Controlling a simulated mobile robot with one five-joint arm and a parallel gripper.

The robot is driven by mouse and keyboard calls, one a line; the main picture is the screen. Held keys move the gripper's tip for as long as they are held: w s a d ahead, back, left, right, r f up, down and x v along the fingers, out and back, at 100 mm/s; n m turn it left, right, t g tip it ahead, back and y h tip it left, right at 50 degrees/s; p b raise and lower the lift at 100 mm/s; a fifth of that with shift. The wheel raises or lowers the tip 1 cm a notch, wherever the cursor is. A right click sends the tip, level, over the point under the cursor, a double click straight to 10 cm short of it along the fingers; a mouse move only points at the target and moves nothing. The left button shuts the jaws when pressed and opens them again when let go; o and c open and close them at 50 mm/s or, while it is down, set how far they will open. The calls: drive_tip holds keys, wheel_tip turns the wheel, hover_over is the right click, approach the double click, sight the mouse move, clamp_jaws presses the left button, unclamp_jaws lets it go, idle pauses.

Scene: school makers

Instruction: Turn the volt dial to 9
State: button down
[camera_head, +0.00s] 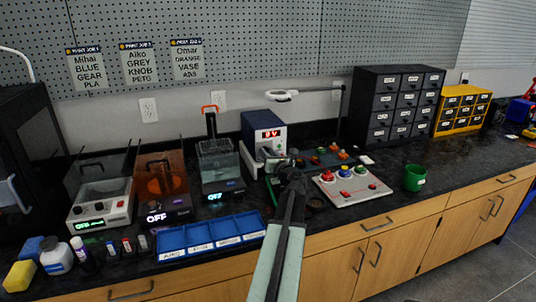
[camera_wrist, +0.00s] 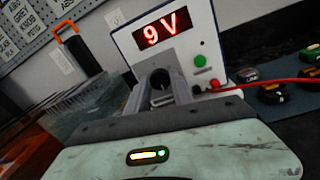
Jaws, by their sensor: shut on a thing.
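The power supply (camera_head: 263,124) is a box with a blue casing and a pale front, standing on the dark counter. Its red display (camera_wrist: 162,31) reads 9 V in the wrist view. The volt dial (camera_wrist: 161,97) is a dark round knob low on the front panel, partly hidden between the jaws. My gripper (camera_wrist: 164,86) is shut on the dial, with one finger on each side of it. In the head view my gripper (camera_head: 285,162) reaches the lower front of the power supply, and the dial is hidden there.
A green button (camera_wrist: 200,61) and a red lead (camera_wrist: 262,83) are right of the dial. The clear tank with an orange handle (camera_head: 218,165) stands left. A blue tray (camera_head: 212,250) lies in front. A button panel (camera_head: 352,187) and green cup (camera_head: 414,178) are right.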

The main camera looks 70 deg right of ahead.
idle(0.4)
drive_tip(key=c, duration=1.1)
unclamp_jaws()
drive_tip(key=v, duration=0.8)
drive_tip(key=shift+d, duration=0.1)
